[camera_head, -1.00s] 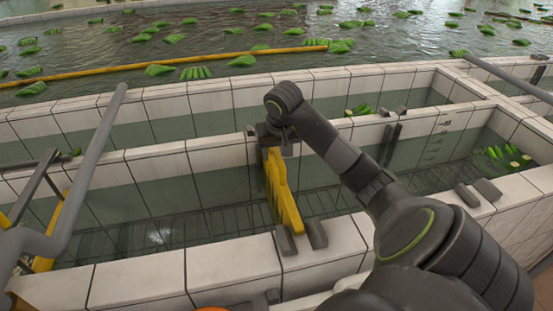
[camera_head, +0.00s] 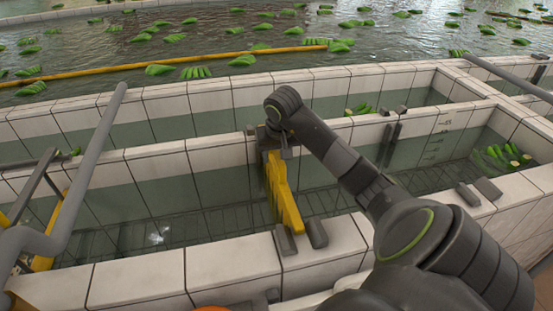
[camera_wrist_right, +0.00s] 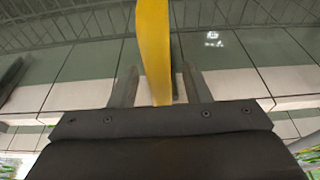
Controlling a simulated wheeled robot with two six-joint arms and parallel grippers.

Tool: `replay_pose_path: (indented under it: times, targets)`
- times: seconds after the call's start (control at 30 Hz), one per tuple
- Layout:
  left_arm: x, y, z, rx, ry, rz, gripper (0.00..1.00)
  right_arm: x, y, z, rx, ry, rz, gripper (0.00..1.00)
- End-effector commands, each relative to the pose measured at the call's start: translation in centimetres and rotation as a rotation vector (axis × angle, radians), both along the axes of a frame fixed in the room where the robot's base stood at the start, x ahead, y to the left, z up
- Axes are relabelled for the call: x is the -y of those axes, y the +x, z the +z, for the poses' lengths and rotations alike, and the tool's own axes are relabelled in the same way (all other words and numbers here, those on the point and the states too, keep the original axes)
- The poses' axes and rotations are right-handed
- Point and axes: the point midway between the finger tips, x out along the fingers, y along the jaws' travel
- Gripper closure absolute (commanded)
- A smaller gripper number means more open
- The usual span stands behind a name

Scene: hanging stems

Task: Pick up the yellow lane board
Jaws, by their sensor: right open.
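The yellow lane board (camera_head: 283,199) stands upright across the narrow water channel, between grey slot blocks on its two walls. My right gripper (camera_head: 272,150) is at the far end of the board, by the far wall, seen partly behind my arm. In the right wrist view the yellow board (camera_wrist_right: 154,50) runs between the two grey fingers of my right gripper (camera_wrist_right: 158,88). The fingers are open, one on each side of the board, with a gap visible on both sides. My left gripper is not in view.
Grey slot blocks (camera_head: 317,232) sit on the near tiled wall (camera_head: 232,270). Grey railings (camera_head: 95,175) rise at the left. Green banana bunches (camera_head: 500,155) float in the right channel. A yellow floating boom (camera_head: 120,67) crosses the large pool behind.

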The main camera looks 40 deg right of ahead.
Motion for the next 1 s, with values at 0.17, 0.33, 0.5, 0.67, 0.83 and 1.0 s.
replay_pose_path:
  times: [0.17,0.33,0.5,0.67,0.83,1.0]
  targets:
    - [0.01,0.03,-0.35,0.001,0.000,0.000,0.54,0.00,0.00,-0.15,0.000,0.000,0.000,0.57]
    - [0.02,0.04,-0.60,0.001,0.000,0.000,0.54,0.00,0.00,-0.24,0.000,0.000,0.000,0.57]
    - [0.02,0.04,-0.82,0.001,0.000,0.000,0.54,0.00,0.00,-0.29,0.000,0.000,0.000,0.57]
    - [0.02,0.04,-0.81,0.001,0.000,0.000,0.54,0.00,0.00,-0.25,0.000,0.000,0.000,0.57]
    - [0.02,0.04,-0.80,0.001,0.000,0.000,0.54,0.01,0.00,-0.25,0.000,0.000,0.000,0.62]
    - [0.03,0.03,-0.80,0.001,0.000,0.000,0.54,0.01,0.00,-0.25,0.000,0.000,0.000,0.84]
